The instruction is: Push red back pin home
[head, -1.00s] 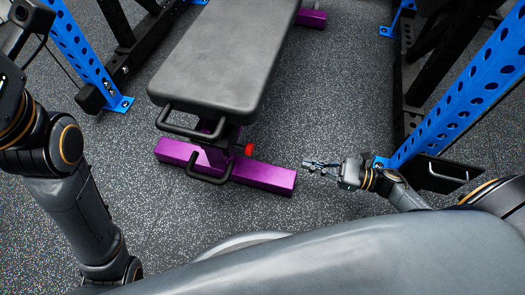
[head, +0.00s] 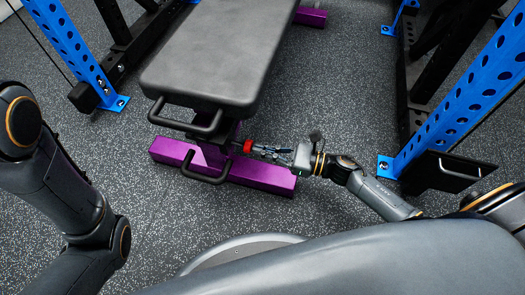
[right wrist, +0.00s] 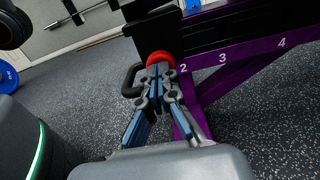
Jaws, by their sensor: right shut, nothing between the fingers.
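The red pin (head: 248,147) is a round red knob on the purple frame of the bench (head: 228,55), near its front end. In the right wrist view the red knob (right wrist: 160,60) sits at the purple bar marked 2, 3, 4. My right gripper (head: 257,149) is shut and empty, its fingertips at the knob. In the right wrist view the shut fingertips (right wrist: 158,72) overlap the knob's lower part and seem to touch it. The pin's shaft is hidden. My left arm is at the left edge, its gripper out of view.
Blue rack uprights stand left (head: 70,45) and right (head: 455,100) of the bench. A black handle (head: 205,170) sticks out at the bench's front, left of the knob. The speckled floor (head: 340,120) is clear between bench and right rack.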

